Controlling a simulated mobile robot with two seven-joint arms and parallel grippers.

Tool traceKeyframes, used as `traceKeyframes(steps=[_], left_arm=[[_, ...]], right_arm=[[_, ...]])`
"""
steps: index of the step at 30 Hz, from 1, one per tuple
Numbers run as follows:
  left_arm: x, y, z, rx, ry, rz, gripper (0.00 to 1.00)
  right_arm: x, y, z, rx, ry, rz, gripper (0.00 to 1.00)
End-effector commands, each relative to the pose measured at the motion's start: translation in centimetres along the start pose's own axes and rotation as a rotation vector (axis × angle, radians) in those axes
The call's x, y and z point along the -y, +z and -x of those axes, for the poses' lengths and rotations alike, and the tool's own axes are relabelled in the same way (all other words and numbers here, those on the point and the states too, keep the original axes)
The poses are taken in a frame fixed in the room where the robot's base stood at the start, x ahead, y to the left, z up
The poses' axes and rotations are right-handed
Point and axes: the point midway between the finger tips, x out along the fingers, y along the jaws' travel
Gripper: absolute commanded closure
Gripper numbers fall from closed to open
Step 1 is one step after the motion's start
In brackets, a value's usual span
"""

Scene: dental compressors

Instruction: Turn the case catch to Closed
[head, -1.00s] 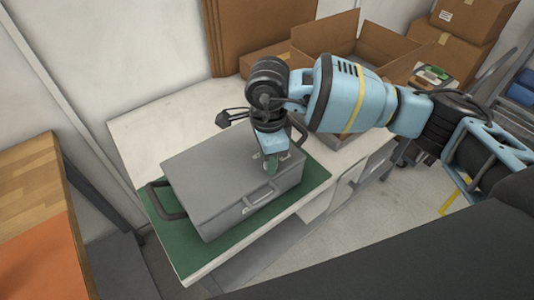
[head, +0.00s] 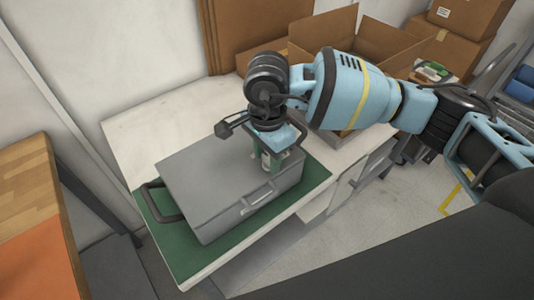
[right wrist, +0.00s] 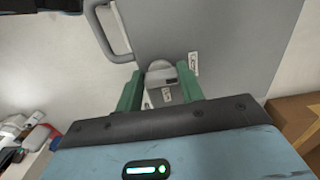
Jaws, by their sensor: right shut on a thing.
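A grey case (head: 215,187) lies shut on a green mat (head: 165,235). My right gripper (head: 272,163) points down at the case's right front part. In the right wrist view its two green fingers (right wrist: 150,88) stand on either side of the catch, shut on it. Small white labels (right wrist: 194,64) sit around the catch, too small to read. In the head view the gripper hides the catch. My left gripper is out of view.
The white worktop (head: 135,135) is clear behind the case. An open cardboard box (head: 325,35) stands behind my right arm. A wooden table (head: 30,190) is at the left.

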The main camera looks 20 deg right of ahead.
Motion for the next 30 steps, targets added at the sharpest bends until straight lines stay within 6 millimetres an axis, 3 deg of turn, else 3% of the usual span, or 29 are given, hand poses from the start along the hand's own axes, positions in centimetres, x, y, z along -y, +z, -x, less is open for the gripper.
traceKeyframes(steps=[5,6,10,20,30], left_arm=[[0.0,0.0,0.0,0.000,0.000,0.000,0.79],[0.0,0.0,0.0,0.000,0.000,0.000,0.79],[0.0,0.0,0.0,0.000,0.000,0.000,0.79],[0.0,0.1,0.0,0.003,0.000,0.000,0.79],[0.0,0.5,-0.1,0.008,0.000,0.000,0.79]], right_arm=[[0.0,0.0,0.1,0.000,-0.001,0.002,0.85],[0.0,0.0,0.1,0.000,-0.001,0.002,0.57],[0.0,0.0,0.0,0.000,-0.001,0.001,0.40],[0.0,0.0,0.3,0.000,-0.002,0.000,0.40],[0.1,0.0,5.0,0.001,-0.004,0.000,0.40]])
